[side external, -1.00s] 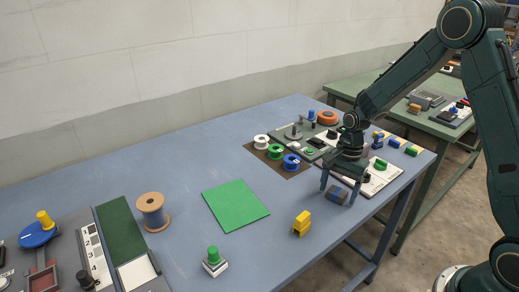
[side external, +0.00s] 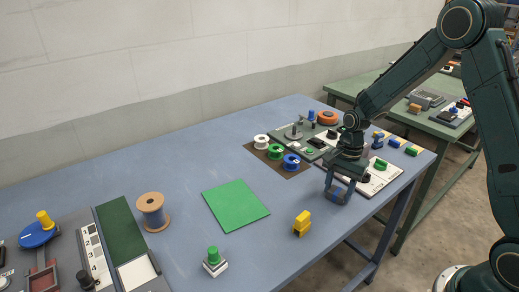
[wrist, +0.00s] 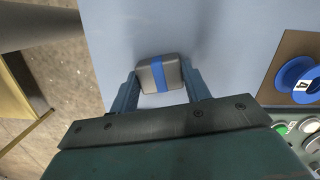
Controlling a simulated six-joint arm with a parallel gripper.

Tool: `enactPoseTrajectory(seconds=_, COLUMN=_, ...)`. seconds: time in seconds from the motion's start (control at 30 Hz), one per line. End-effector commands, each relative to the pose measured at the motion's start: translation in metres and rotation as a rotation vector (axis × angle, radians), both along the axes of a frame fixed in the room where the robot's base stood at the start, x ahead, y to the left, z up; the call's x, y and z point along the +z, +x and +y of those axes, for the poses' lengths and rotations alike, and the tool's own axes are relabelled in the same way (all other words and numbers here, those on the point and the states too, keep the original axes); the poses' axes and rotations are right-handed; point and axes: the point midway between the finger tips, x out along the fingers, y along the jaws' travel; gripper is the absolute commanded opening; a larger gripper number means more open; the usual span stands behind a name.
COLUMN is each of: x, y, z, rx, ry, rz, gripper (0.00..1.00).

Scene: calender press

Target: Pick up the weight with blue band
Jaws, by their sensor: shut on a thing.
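The weight with the blue band (wrist: 153,73) is a grey block with rounded corners and a blue stripe across its middle. It lies between the two fingers of my gripper (wrist: 161,83) in the wrist view, with a finger against each side. In the side external view my gripper (side external: 339,194) is low over the blue table, shut on the weight (side external: 338,194), which is partly hidden by the fingers. The weight is at or very near the table top; I cannot tell whether it touches.
A yellow block (side external: 302,223) stands left of my gripper. Blue, green and white spools sit on a brown mat (side external: 294,173) behind it, beside a green sheet (side external: 235,205). A white panel (side external: 382,179) lies to the right. The table's front edge is close.

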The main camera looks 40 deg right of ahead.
Motion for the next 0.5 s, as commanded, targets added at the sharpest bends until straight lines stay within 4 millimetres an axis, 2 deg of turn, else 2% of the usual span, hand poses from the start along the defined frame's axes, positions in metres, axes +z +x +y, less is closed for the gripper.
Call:
enactPoseTrajectory(seconds=0.27, x=0.011, y=0.001, z=0.0, rx=0.0, ry=0.0, rz=-0.004, gripper=0.1)
enactPoseTrajectory(seconds=0.5, x=0.04, y=0.001, z=0.0, rx=-0.001, ry=-0.002, rz=-0.006, gripper=0.1)
